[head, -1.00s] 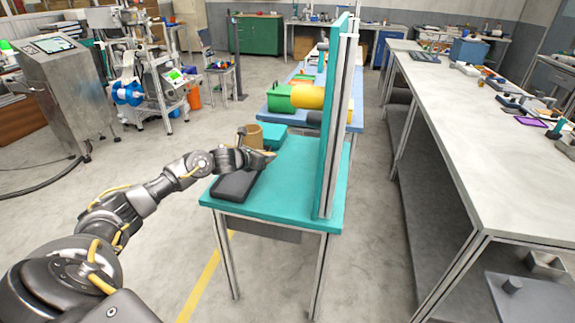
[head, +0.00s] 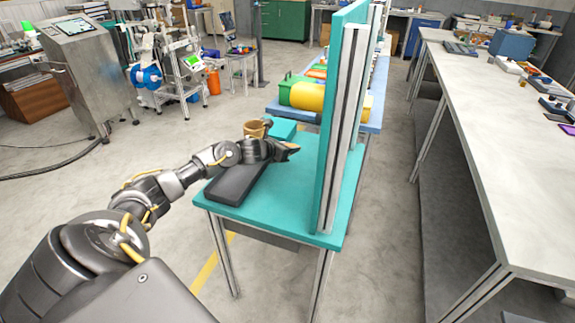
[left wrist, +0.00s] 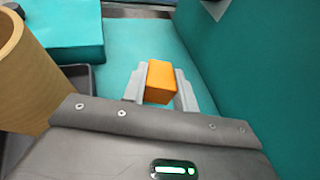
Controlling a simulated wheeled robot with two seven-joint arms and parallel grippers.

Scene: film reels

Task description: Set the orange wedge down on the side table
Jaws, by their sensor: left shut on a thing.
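The orange wedge (left wrist: 160,82) is between the fingers of my left gripper (left wrist: 160,90) in the left wrist view. In the head view my left gripper (head: 288,149) reaches over the teal side table (head: 285,212), close to its upright teal panel (head: 338,120). The wedge is mostly hidden by the gripper there. I cannot tell whether the wedge touches the tabletop. My right gripper is not in view.
A dark tray (head: 238,184) lies on the table's left part. A tan cylinder (left wrist: 22,75) and a teal block (left wrist: 70,30) stand left of my gripper. The upright panel closes off the right side. The front tabletop is clear.

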